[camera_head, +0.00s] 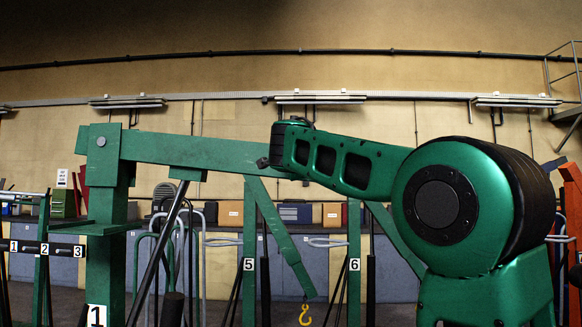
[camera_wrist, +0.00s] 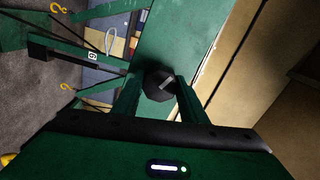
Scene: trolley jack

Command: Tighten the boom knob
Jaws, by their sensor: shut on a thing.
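The boom knob (camera_wrist: 159,86) is a black, many-sided knob with a pale line on its face, set against the green boom (camera_wrist: 178,45) in the wrist view. My gripper (camera_wrist: 157,88) is shut on it, with one green finger on each side. In the head view the boom (camera_head: 190,148) runs right from the top of a green post (camera_head: 104,200) marked 1. My arm covers its right part there, and my gripper cannot be made out clearly.
Other green cranes stand behind, with number plates 5 (camera_head: 249,264) and 6 (camera_head: 354,264) and a yellow hook (camera_head: 305,316). A dark bar with plates 1, 2 and 3 (camera_head: 66,250) is at left. Boxes (camera_head: 230,213) line the back wall.

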